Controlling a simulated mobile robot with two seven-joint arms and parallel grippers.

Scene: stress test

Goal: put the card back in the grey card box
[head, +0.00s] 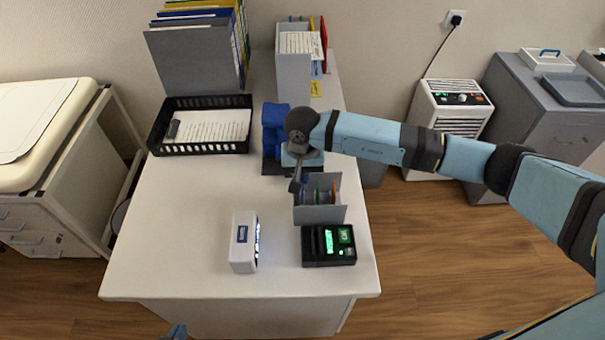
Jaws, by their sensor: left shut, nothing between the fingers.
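The grey card box (329,214) stands on the white table right of the middle, open at the top, with several coloured cards or dividers upright in it. My right gripper (296,186) points down at the box's left back corner. Its fingers are small and dark there, and I cannot tell whether they touch the box or hold a card. No loose card can be made out clearly.
A black device with a green display (329,256) stands just in front of the box, and a white device (241,245) to its left. A black tray (205,148) with paper, a blue object (273,122) and grey file holders (294,77) stand behind. The table's left front is clear.

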